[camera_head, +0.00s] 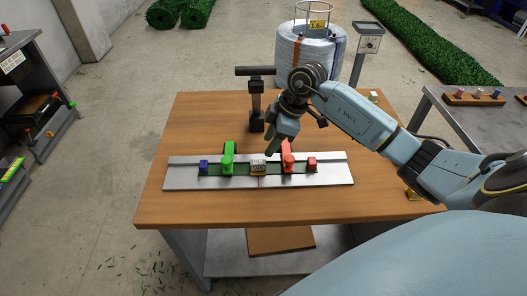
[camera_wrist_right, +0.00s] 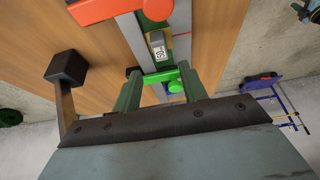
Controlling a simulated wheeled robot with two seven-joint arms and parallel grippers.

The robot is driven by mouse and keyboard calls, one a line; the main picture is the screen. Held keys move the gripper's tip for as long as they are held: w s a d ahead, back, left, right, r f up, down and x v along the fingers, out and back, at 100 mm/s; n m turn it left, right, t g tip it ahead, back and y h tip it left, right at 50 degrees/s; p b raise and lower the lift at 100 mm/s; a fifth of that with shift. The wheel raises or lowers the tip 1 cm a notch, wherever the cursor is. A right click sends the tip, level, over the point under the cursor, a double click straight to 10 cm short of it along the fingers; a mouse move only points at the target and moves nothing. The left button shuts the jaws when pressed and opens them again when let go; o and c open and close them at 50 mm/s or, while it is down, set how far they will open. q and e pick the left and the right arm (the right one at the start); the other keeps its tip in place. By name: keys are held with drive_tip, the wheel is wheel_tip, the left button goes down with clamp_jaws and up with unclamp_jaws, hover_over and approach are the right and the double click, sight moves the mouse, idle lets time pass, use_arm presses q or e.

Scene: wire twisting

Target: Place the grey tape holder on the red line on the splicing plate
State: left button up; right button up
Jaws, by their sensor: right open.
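The grey tape holder (camera_head: 258,168), with a yellowish top, sits at the middle of the metal splicing plate (camera_head: 333,172), between the green and red clamps. The red line (camera_head: 259,183) shows on the plate just in front of it, in line with the holder; the part under the holder is hidden. The holder also shows in the right wrist view (camera_wrist_right: 157,46), with the red line (camera_wrist_right: 182,34) beside it. My right gripper (camera_head: 272,147) is open and empty, above and behind the plate. Its two fingers (camera_wrist_right: 160,75) are apart from the holder. My left gripper is out of view.
A dark post (camera_head: 256,100) stands behind the plate. The table's front left is clear.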

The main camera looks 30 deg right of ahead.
drive_tip(key=shift+v, duration=2.1)
drive_tip(key=shift+a, duration=0.1)
